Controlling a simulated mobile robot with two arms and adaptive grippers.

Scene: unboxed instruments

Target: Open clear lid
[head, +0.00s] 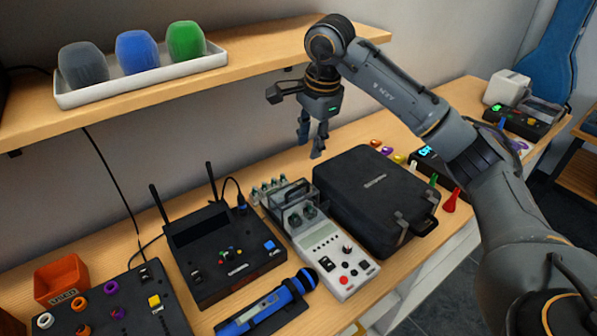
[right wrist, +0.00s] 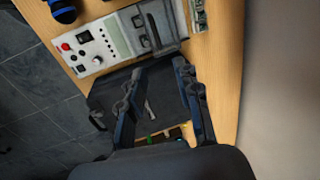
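The clear lid (head: 286,192) is a see-through cover with dark edges on the far end of a white instrument (head: 330,262). It appears to lie down over several dark knobs, but its exact angle is hard to tell. In the right wrist view the lid (right wrist: 158,26) is at the top, beyond my fingertips. My right gripper (head: 311,145) points down above the table, behind the lid and a black case, touching neither. In the right wrist view its two fingers (right wrist: 159,72) are apart with nothing between them. My left gripper is in neither view.
The black case (head: 372,190) stands right beside the white instrument. A black box with two antennas (head: 212,250) is on its left, and a blue microphone (head: 270,308) in front. A shelf (head: 250,62) with a tray of coloured foam covers overhangs the back left.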

